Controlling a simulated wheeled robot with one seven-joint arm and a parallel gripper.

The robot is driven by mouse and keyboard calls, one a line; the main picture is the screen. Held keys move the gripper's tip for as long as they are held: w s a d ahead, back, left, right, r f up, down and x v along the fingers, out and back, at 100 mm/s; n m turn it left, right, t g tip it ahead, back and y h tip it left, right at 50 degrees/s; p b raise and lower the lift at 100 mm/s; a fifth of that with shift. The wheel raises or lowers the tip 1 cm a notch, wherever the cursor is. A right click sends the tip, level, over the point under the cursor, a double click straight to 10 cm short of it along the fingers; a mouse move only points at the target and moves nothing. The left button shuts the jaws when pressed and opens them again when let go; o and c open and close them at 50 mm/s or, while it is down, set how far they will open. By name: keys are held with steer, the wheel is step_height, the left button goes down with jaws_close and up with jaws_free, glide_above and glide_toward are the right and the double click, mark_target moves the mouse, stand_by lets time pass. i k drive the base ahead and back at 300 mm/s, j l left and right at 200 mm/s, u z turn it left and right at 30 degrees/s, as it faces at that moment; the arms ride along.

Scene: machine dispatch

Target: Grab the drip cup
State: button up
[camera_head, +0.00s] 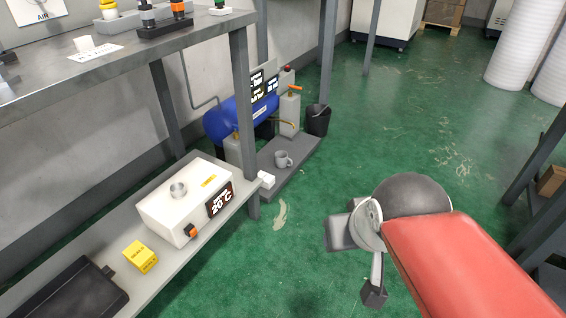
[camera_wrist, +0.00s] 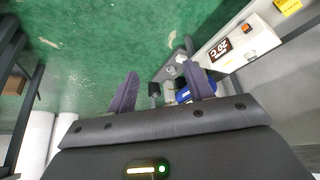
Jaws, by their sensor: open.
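A light grey cup (camera_head: 283,159) with a handle stands upright on a low grey platform (camera_head: 284,149), below and in front of a blue air tank (camera_head: 228,118). My gripper (camera_head: 358,262) is in the lower right of the head view, open and empty, apart from the cup and nearer the camera. In the wrist view its two dark fingers (camera_wrist: 163,85) are spread, with the tank and platform area beyond them.
A bench at left has a lower shelf with a white heater box (camera_head: 186,205) and a yellow block (camera_head: 141,256). A bench post (camera_head: 244,110) stands left of the cup. Green floor (camera_head: 400,130) is clear.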

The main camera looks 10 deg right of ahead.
mark_target(284, 161)
steer(key=i+l+u, duration=0.15)
steer(key=i+l, duration=0.2)
steer(key=i, duration=0.35)
steer(key=i+l+u, duration=0.2)
steer(key=i+l, duration=0.2)
steer(key=i, duration=0.3)
steer(key=i+l+u, duration=0.15)
steer(key=i+l, duration=0.35)
steer(key=i, duration=0.15)
